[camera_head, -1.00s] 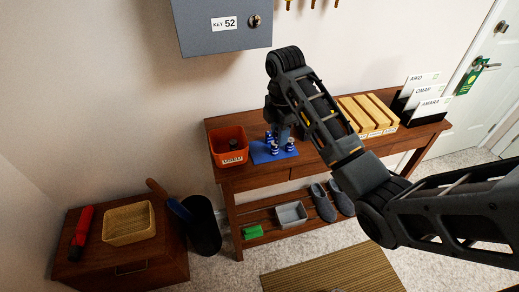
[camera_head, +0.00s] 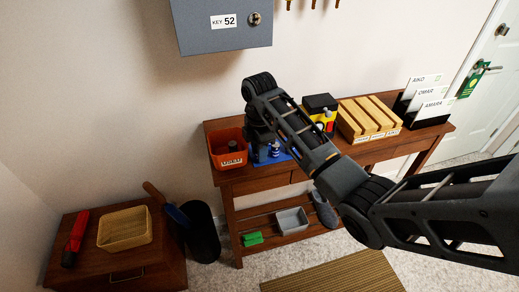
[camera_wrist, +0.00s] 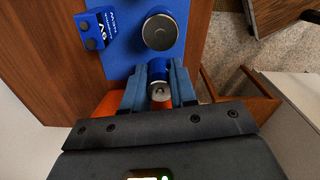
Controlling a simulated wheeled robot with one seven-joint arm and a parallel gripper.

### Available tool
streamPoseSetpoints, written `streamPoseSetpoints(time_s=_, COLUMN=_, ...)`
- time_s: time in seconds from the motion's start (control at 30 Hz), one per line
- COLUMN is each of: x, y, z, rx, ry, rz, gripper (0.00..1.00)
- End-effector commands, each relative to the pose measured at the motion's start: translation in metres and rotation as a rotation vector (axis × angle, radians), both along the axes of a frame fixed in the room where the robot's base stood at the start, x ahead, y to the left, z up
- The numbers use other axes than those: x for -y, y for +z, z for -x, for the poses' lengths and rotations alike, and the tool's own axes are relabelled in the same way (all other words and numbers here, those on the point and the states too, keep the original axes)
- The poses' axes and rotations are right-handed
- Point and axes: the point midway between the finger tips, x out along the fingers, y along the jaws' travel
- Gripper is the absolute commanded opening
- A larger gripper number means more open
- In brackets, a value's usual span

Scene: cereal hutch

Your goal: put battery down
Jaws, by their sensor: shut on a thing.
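My gripper (camera_wrist: 159,88) is shut on a small battery (camera_wrist: 160,91) with a silver end and blue body, as the wrist view shows. A blue mat (camera_wrist: 118,68) lies just beyond the fingers. A larger upright battery (camera_wrist: 160,32) and a blue 9V battery (camera_wrist: 97,28) are on it. The orange bin marked USED (camera_head: 228,160) stands left of the mat on the table, with a dark thing inside. Orange (camera_wrist: 106,104) also shows beside and below the fingers in the wrist view. In the head view my arm hides the held battery and part of the mat.
Right of the mat stand a yellow-and-black item (camera_head: 320,113), a slotted wooden rack (camera_head: 365,118) and name cards (camera_head: 428,105). A key cabinet (camera_head: 222,28) hangs above. The lower shelf holds a grey tray (camera_head: 292,220), a green item (camera_head: 252,239) and slippers (camera_head: 323,208).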

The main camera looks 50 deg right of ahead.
Motion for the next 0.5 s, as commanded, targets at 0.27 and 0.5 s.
streamPoseSetpoints(time_s=0.27, x=0.0001, y=-0.0036, z=0.0001, rx=0.000, ry=0.000, rz=0.000, gripper=0.00)
streamPoseSetpoints(time_s=0.5, x=0.0001, y=-0.0027, z=0.0000, rx=0.000, ry=0.000, rz=0.000, gripper=0.50)
